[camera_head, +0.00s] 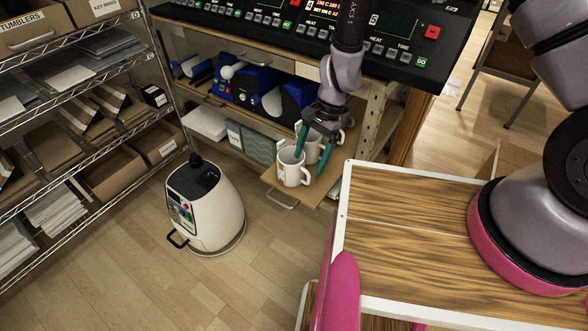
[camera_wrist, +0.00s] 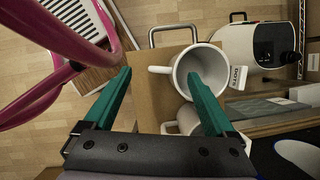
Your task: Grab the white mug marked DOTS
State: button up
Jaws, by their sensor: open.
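A white mug marked DOTS (camera_wrist: 182,88) stands upright near the front of a pulled-out wooden board. Its lettering shows at the right of the mug in the wrist view, and its handle points left. It also shows in the head view (camera_head: 290,175). My gripper (camera_wrist: 159,72) points down, open, with two green fingers. One fingertip overlaps the mug's mouth; the other is apart, beyond the handle. I cannot tell if the first is inside the mug. The gripper also shows in the head view (camera_head: 309,166). A second white mug (camera_wrist: 186,118) stands close behind, partly hidden.
The pulled-out board (camera_head: 310,193) has a metal handle at its front. A white rounded machine (camera_head: 207,210) stands on the floor to the left. A wood-topped cart (camera_head: 420,230) is at the right. Wire shelves (camera_head: 75,115) stand at the left; a control console (camera_head: 400,45) is above.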

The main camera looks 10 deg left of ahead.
aim_at(305, 171)
jog(key=shift+w+x, duration=0.15)
jog(key=shift+x, duration=1.2)
jog(key=shift+w+x, duration=0.1)
jog(key=shift+x, duration=1.2)
jog(key=shift+f, duration=0.1)
grip_shut()
